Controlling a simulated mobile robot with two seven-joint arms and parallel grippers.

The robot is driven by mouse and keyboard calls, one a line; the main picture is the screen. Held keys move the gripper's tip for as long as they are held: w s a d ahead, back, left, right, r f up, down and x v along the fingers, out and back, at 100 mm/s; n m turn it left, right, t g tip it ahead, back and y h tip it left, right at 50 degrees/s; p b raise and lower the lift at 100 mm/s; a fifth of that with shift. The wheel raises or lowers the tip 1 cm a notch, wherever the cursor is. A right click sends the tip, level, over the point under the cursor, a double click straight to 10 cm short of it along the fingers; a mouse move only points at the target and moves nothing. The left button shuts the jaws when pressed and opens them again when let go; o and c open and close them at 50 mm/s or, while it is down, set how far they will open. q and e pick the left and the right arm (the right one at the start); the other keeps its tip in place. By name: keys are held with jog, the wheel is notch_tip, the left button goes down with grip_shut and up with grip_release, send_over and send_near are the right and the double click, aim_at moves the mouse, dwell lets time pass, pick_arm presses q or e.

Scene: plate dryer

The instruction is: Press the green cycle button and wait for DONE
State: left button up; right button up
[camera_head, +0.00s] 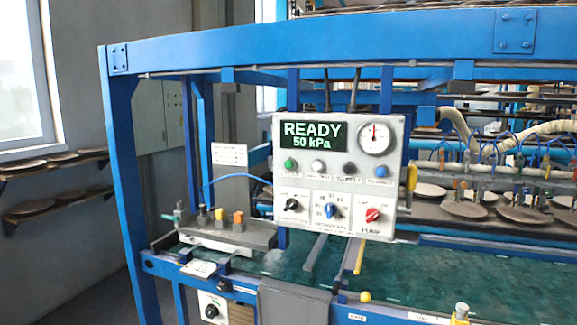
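The control panel (300,230) is a light grey box at the centre of the head view. Its display (313,134) reads READY and 50 kPa in green. The green cycle button (290,165) is at the left of the button row, with a white button (318,167), a black button (349,169) and a blue button (381,171) to its right. Nothing covers the green button. Below are a black knob (292,205), a blue knob (330,211) and a red knob (373,214). Neither of my grippers shows in this view.
A blue frame (125,180) surrounds the panel on the left and above. A grey block with small valves (225,233) stands at the panel's lower left. Racks of round plates (465,208) lie to the right, under pale hoses (480,140). Wall shelves (40,206) hold plates at left.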

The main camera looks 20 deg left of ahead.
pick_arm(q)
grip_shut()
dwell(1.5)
